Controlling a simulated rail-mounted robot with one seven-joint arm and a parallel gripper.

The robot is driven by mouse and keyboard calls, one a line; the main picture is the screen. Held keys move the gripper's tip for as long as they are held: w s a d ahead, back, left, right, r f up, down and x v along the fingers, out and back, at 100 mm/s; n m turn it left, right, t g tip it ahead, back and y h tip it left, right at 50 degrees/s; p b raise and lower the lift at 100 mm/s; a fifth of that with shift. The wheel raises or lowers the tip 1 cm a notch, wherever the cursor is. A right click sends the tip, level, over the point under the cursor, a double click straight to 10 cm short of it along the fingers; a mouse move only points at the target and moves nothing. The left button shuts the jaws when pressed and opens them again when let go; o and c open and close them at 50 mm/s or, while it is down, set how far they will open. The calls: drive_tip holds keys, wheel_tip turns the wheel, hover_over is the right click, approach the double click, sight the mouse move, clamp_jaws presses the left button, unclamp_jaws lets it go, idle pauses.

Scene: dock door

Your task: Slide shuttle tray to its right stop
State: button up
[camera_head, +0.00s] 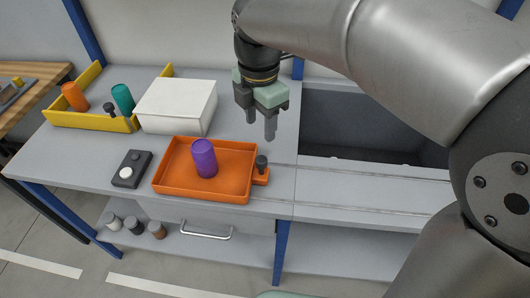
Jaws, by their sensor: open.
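The shuttle tray (222,187) is a shallow orange tray on the grey bench, at the left part of the bench front. A purple cylinder (204,158) stands upright in it. A small dark knob (261,163) stands on an orange tab at the tray's right side. Two thin rail lines (375,186) run from near the tray to the right along the bench. My gripper (270,131) points down above the bench, behind and above the knob, apart from it. Its jaws are open and empty. My arm hides the right end of the rails, and no right stop is visible.
A white box (177,106) stands behind the tray. A yellow-walled tray (92,121) with an orange and a teal cylinder is at the back left. A dark box with a white button (126,172) sits left of the tray. A dark recess (370,128) opens behind the rails.

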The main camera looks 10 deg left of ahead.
sight(262, 159)
wheel_tip(262, 159, down, 12)
drive_tip(key=shift+r+b, duration=0.15)
drive_tip(key=shift+b, duration=0.35)
drive_tip(key=shift+d, duration=0.1)
clamp_jaws()
